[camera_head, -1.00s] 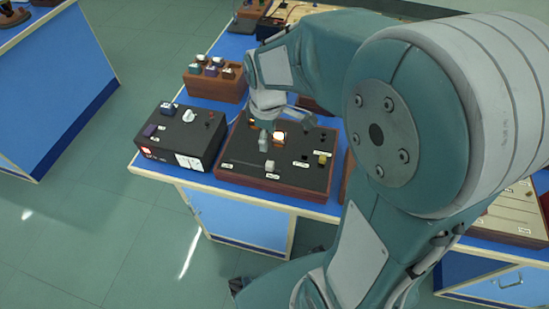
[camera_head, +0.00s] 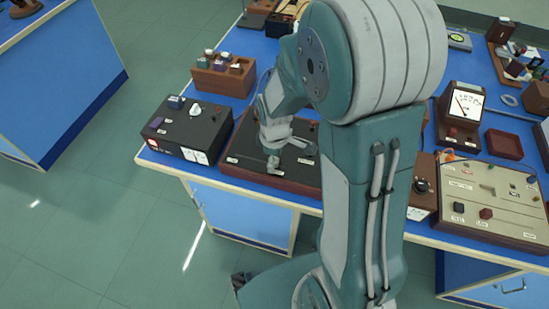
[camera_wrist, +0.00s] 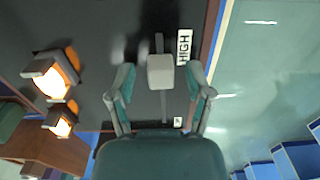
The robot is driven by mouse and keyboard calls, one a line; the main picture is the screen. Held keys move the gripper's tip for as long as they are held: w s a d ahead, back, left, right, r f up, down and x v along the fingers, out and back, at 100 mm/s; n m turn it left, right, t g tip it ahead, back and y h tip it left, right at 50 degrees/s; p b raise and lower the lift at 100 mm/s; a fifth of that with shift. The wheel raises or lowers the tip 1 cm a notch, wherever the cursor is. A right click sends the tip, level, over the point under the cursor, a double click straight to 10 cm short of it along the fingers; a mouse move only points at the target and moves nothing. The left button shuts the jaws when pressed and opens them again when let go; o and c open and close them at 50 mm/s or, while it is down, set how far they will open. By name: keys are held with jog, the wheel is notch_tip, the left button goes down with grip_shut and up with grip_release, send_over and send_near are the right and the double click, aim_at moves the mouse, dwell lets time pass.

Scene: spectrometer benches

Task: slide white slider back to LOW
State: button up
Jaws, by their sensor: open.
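The white slider (camera_wrist: 160,72) is a pale block on a thin straight slot in a dark panel, beside the HIGH label (camera_wrist: 184,47) in the wrist view. My gripper (camera_wrist: 160,88) is open, with one finger on each side of the slider and a visible gap to each. A small label (camera_wrist: 178,122) farther along the slot, close to my palm, is too small to read. In the head view my gripper (camera_head: 272,163) is low over the front of the wood-framed panel (camera_head: 248,145), and hides most of the slider.
Two lit lamps (camera_wrist: 52,78) stand on the panel left of my gripper in the wrist view. A black box (camera_head: 185,130) with knobs stands left of the panel. A wooden block with pegs (camera_head: 222,75) is behind. A meter (camera_head: 462,105) stands to the right.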

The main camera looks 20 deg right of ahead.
aim_at(236, 155)
grip_shut()
jog(key=w+a, duration=0.2)
jog(key=a, duration=0.1)
jog(key=w+a, duration=0.2)
jog(key=a, duration=0.1)
jog(key=w+a, duration=0.2)
jog(key=a, duration=0.1)
jog(key=shift+w, duration=0.2)
jog(key=shift+d, duration=0.1)
jog(key=shift+c, duration=1.8)
grip_release()
jog(key=o, duration=0.4)
jog(key=shift+w, duration=0.1)
jog(key=shift+c, duration=0.2)
jog(key=shift+a, duration=0.25)
jog(key=shift+d, duration=0.1)
